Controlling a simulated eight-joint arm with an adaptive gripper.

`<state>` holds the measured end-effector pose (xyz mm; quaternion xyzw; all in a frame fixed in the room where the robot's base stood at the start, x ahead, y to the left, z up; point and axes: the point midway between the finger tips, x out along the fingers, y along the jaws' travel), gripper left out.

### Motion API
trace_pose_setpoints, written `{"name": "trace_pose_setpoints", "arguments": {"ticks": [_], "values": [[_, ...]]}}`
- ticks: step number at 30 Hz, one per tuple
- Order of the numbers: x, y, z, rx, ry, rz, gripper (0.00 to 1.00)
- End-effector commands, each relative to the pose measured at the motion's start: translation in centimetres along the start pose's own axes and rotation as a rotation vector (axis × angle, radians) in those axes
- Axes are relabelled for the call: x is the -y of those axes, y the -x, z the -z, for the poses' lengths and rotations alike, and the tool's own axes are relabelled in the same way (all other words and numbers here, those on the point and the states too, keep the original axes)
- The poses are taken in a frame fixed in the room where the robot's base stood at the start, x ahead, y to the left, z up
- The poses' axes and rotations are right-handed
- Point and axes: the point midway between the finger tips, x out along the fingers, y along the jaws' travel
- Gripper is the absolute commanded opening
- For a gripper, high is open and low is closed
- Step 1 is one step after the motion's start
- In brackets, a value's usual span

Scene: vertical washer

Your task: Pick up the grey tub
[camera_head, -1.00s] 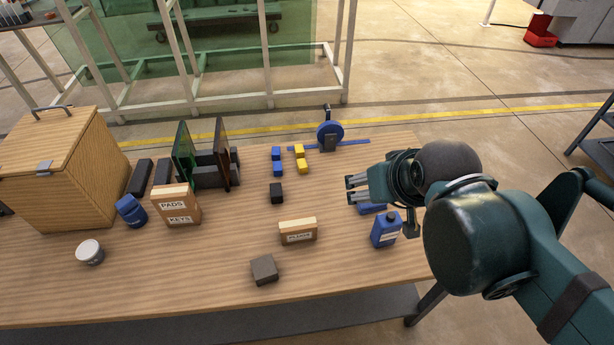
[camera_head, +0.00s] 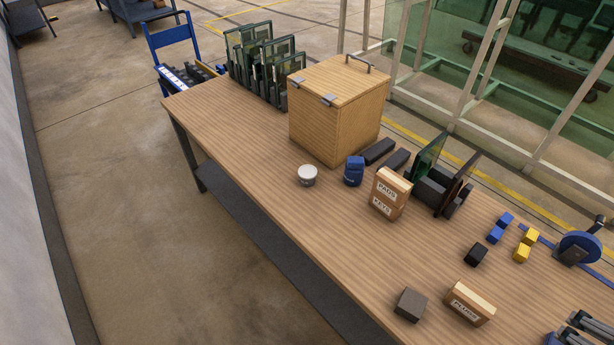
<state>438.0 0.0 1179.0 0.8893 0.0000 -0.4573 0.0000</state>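The grey tub (camera_head: 307,175) is a small, round, light grey container with a pale top. It stands upright on the wooden table near its front edge, in front of the wooden box. My gripper (camera_head: 582,328) is only partly in view at the bottom right corner, far to the right of the tub. Its fingers look apart with nothing seen between them. The rest of my arm is out of view.
A wooden lidded box (camera_head: 335,110) stands behind the tub. A blue container (camera_head: 353,171) is close to its right, then a labelled carton (camera_head: 390,192). A dark block (camera_head: 410,305) and another carton (camera_head: 469,302) lie nearer my gripper. The table left of the tub is clear.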

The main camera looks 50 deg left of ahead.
Motion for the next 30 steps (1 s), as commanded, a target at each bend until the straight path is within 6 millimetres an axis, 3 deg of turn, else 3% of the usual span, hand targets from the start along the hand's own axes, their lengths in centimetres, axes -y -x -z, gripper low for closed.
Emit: {"name": "trace_pose_setpoints", "arguments": {"ticks": [22,30], "values": [[0.1,0.0,0.1,0.001,0.002,0.001,0.59],[1.2,0.0,1.8,0.015,0.034,0.016,0.59]]}}
